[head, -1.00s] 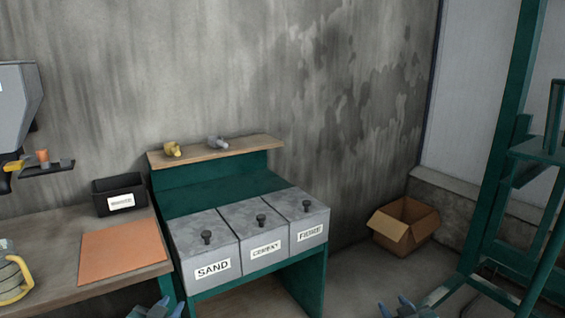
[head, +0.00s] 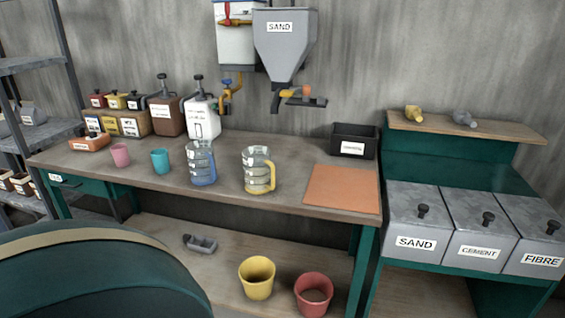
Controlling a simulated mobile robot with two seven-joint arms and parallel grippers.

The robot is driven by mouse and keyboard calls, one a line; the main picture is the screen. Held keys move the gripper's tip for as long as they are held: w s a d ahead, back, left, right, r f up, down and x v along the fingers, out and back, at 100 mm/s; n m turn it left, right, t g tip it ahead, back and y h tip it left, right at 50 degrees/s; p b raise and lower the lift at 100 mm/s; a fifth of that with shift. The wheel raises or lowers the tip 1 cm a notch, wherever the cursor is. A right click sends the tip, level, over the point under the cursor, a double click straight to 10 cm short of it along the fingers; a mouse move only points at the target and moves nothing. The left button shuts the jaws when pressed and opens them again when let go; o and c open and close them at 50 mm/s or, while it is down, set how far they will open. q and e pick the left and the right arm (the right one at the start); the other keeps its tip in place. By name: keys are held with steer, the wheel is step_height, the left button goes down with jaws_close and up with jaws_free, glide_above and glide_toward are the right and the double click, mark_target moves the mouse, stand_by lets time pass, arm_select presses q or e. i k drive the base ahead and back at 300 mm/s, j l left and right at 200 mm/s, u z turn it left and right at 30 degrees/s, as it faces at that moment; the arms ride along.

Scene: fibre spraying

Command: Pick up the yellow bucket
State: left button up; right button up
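The yellow bucket (head: 257,280) stands upright on the low wooden shelf under the workbench, near the bottom middle of the head view. Its open top faces up and its inside looks empty. A red bucket (head: 313,295) stands just to its right, a small gap apart, with something brownish inside. Neither of my grippers shows in the head view now.
The workbench (head: 225,188) above the bucket holds two jugs, cups and bottles. A grey scoop-like item (head: 200,244) lies left on the low shelf. A large dark green rounded object (head: 95,280) fills the lower left. Bins marked sand, cement and fibre stand right.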

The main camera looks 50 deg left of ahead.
mark_target(257, 273)
steer(key=u, duration=1.7)
